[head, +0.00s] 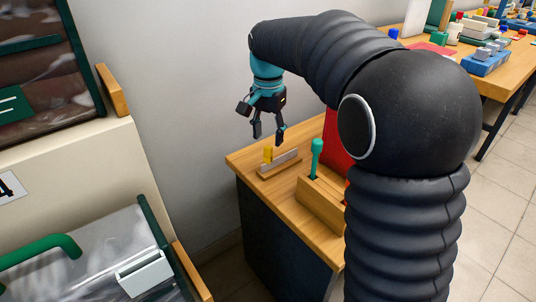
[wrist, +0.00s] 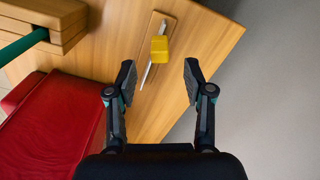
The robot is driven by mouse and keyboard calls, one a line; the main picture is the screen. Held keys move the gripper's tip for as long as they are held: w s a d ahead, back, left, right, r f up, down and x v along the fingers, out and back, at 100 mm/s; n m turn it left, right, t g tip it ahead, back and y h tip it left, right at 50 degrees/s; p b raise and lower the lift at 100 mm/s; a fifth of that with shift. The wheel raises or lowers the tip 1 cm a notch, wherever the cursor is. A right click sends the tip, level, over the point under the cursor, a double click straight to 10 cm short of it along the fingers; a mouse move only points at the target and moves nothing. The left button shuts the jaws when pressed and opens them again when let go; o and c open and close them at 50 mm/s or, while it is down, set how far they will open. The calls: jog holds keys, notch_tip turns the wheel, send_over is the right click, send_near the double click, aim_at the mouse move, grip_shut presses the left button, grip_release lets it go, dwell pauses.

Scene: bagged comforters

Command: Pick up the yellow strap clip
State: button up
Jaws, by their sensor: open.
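The yellow strap clip (head: 268,154) stands upright at a grey metal bar (head: 280,161) on a small wooden block near the left end of the wooden cabinet top (head: 243,158). In the wrist view the yellow clip (wrist: 159,48) sits over the thin bar, ahead of my fingertips and roughly between their lines. My gripper (head: 268,138) hangs above the cabinet top, fingers pointing down, open and empty. Both fingers (wrist: 159,75) show spread apart in the wrist view, with a gap between them and the clip.
A wooden holder (head: 322,204) with a teal-handled tool (head: 316,158) stands right of the clip. A red object (head: 337,140) is behind it, partly hidden by my arm. The wall is close behind. Bagged comforters (head: 40,75) fill the left. Another table (head: 510,75) is far right.

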aim_at(268, 147)
jog(key=shift+f, duration=2.55)
jog(key=c, duration=0.8)
jog(key=shift+r, duration=0.1)
jog(key=shift+c, duration=0.2)
notch_tip(268, 147, up, 10)
jog(key=shift+f+p, duration=0.1)
jog(key=shift+p, duration=0.25)
